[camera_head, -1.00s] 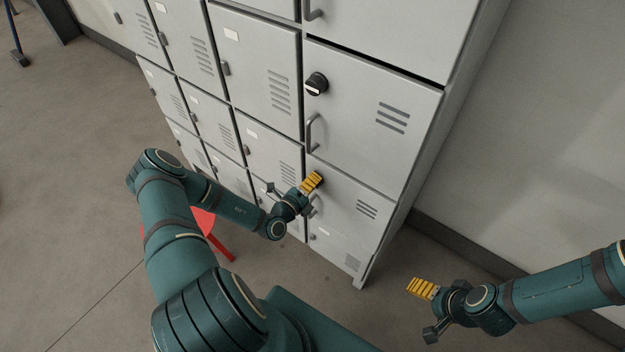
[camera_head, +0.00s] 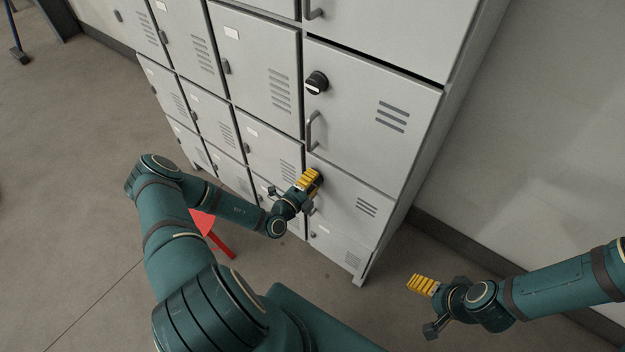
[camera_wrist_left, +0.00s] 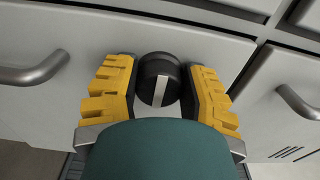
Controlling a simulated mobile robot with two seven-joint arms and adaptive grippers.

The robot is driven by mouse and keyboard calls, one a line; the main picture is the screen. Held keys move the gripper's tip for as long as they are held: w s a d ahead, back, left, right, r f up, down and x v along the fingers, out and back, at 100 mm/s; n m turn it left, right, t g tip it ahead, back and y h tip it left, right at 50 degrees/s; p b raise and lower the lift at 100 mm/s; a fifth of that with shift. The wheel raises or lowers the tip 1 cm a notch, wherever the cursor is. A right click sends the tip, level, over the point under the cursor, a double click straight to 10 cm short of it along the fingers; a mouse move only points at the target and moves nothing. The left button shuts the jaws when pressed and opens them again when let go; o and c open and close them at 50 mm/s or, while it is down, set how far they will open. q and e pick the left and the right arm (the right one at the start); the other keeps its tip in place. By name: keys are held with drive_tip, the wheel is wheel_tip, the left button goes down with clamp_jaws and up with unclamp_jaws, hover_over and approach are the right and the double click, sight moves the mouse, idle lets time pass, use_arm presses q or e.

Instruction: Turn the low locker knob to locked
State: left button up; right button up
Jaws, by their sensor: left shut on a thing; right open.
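The low locker knob (camera_wrist_left: 158,80) is round and black with a white stripe across its face. In the left wrist view it sits between the yellow fingers of my left gripper (camera_wrist_left: 160,88), which is shut on it. The stripe runs nearly up and down in that view. In the head view my left gripper (camera_head: 312,180) is at the low locker door (camera_head: 345,205) and mostly hides this knob. My right gripper (camera_head: 424,287) is open and empty, held over the floor to the right of the lockers.
Another black knob (camera_head: 317,83) and a handle (camera_head: 313,131) are on the door above. A bar handle (camera_wrist_left: 35,72) shows left of the gripper in the wrist view. A red object (camera_head: 212,234) stands on the floor behind my left arm. Floor right of the lockers is clear.

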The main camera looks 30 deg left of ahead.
use_arm(q)
drive_tip(key=shift+w+r, duration=0.1)
drive_tip(key=o, duration=1.2)
drive_tip(key=shift+o, duration=0.2)
drive_tip(key=s+a, duration=0.1)
drive_tip(key=s, duration=1.1)
drive_tip(key=shift+d, duration=0.1)
